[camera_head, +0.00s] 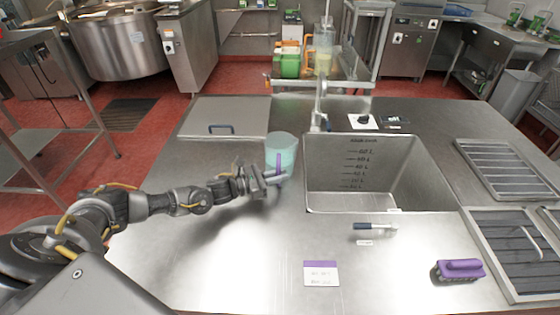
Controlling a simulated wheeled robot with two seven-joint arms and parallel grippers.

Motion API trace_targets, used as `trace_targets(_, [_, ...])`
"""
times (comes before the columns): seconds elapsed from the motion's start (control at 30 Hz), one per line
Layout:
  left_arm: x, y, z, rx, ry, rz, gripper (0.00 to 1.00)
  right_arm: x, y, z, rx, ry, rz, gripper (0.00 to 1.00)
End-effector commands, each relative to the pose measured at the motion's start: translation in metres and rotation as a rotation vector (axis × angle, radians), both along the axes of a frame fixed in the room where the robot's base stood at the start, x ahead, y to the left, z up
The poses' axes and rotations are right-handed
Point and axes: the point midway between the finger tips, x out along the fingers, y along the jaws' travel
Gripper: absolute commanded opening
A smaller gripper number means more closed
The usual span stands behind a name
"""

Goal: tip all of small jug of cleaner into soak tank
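The small jug (288,148), a pale teal see-through vessel with a purple handle strip, is upright on or just above the steel worktop, left of the soak tank. The soak tank (395,165) is a square steel basin sunk in the worktop, with litre marks on its back wall. I see no liquid in it. My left gripper (277,179) is at the jug's near side, with its fingers at the purple handle. The fingers are too small to tell whether they are closed on it. My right gripper is out of view.
A tap (320,105) stands behind the tank's left back corner. A lid with a blue handle (222,128) lies behind the jug. A blue-handled tool (374,227), a purple-edged card (321,273) and a purple brush (460,269) lie in front. Grated trays (510,168) are at right.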

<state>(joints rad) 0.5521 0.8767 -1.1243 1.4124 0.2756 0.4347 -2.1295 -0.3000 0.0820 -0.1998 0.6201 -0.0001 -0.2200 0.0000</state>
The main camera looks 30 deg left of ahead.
Motion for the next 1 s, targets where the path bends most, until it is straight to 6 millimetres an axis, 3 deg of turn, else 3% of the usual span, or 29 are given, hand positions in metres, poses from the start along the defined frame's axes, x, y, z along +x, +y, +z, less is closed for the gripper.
trace_targets(0.1, [0.0, 0.0, 0.0, 0.0, 0.0, -0.001, 0.0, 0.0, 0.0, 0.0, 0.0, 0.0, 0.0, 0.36])
trace_targets(0.53, [0.001, 0.0, 0.008, -0.001, -0.006, 0.0, 0.0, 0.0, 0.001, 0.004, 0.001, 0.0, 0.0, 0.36])
trace_targets(1.0, [0.001, 0.0, 0.053, -0.001, -0.006, 0.0, 0.0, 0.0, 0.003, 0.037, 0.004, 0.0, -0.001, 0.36])
